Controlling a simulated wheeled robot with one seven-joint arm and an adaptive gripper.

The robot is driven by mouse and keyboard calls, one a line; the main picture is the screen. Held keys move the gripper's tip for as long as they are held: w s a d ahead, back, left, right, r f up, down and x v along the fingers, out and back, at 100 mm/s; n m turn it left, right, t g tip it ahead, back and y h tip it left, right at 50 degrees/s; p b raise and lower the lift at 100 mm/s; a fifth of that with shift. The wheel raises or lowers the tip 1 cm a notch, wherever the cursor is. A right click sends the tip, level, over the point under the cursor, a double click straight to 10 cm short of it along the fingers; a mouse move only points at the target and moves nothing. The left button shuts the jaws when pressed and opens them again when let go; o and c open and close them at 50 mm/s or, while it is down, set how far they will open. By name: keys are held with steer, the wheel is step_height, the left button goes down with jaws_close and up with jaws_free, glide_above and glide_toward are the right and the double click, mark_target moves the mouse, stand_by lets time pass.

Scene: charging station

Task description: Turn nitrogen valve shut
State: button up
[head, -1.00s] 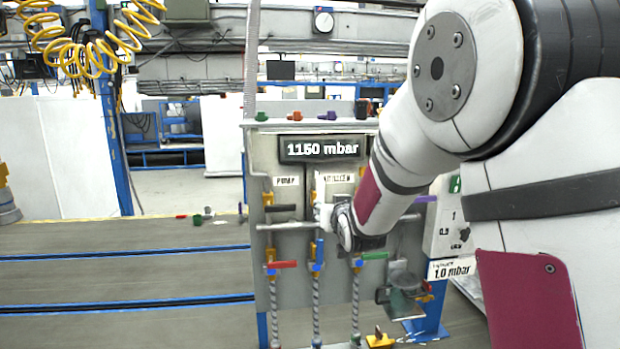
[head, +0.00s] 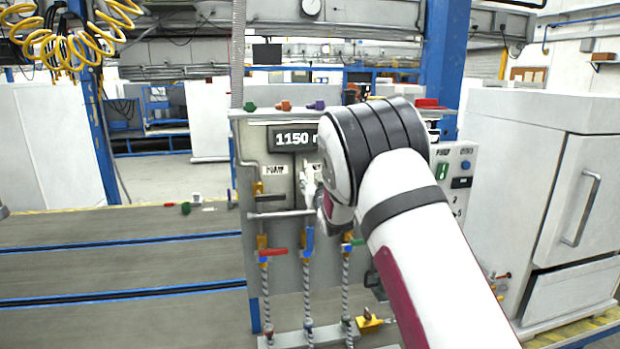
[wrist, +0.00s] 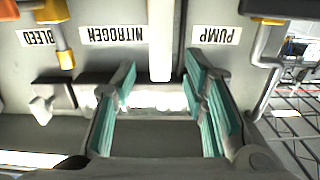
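My gripper (wrist: 160,100) is open in the wrist view, with one teal-padded finger on each side. A pale horizontal part (wrist: 158,98) lies between the fingers, and a white vertical bar (wrist: 161,45) stands above it. I cannot tell whether the fingers touch them. The upside-down NITROGEN label (wrist: 113,35) is left of the bar, the PUMP label (wrist: 216,35) to its right. In the head view my arm hides most of the nitrogen part of the valve panel (head: 275,225). The nitrogen valve's handle cannot be clearly told apart.
The panel's display (head: 295,139) starts with 1150. Below are red (head: 272,252), blue (head: 310,240) and green (head: 355,243) handles on hoses. A BLEED label (wrist: 37,38) is at the wrist view's left.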

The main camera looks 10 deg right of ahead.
mark_target(310, 177)
steer(key=shift+w, duration=2.45)
steer(key=shift+c, duration=0.2)
jaws_close()
